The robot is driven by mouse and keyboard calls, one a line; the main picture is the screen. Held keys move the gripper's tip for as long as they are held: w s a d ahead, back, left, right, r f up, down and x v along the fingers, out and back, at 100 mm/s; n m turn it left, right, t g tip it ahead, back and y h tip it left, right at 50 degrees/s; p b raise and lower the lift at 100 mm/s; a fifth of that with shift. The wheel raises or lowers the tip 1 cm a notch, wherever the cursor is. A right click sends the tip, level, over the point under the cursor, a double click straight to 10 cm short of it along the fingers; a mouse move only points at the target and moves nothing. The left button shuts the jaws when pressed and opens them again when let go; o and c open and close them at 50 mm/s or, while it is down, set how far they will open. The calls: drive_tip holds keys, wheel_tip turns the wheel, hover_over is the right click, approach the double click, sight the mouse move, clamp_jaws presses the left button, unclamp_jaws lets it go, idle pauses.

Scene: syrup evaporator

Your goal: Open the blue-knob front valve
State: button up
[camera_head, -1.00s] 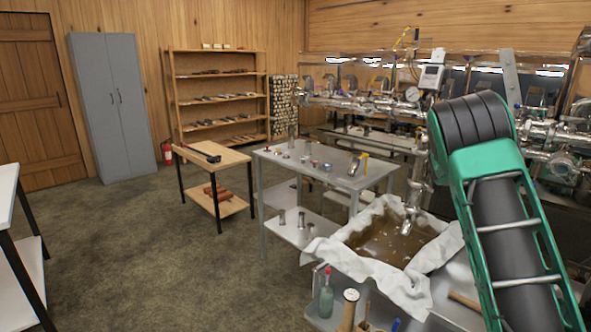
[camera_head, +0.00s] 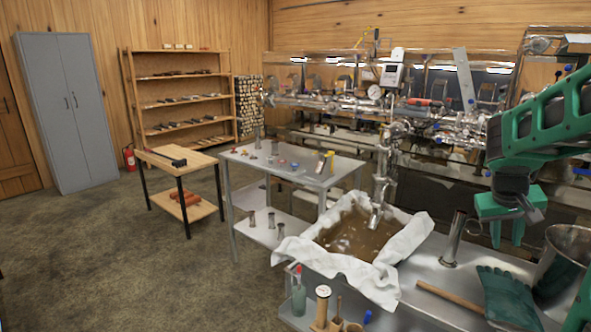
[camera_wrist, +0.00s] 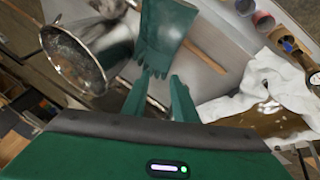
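The steel evaporator pipework (camera_head: 330,103) runs along the back, with a gauge and a control box. A vertical pipe (camera_head: 381,165) ends in a spout above a cloth-lined pan (camera_head: 408,238) of brown liquid. My gripper (camera_head: 507,232) hangs at the right, above the steel bench and to the right of the spout. In the wrist view, its two green fingers (camera_wrist: 160,82) point toward the bench and stand apart with nothing between them. It is apart from the pipework.
Bottles stand at the bench's front. A steel table (camera_head: 295,165) stands left of the pan. Floor at the left is clear.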

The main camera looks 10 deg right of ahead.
drive_tip(key=s+a+f+g+y, duration=0.1)
drive_tip(key=s+a+f+y, duration=0.1)
drive_tip(key=s+a, duration=0.7)
drive_tip(key=s+a+f+m+g+y, duration=0.1)
drive_tip(key=s+a+f+y, duration=0.1)
drive_tip(key=s+a, duration=0.8)
drive_tip(key=shift+s+y, duration=0.7)
drive_tip(key=shift+s, duration=0.15)
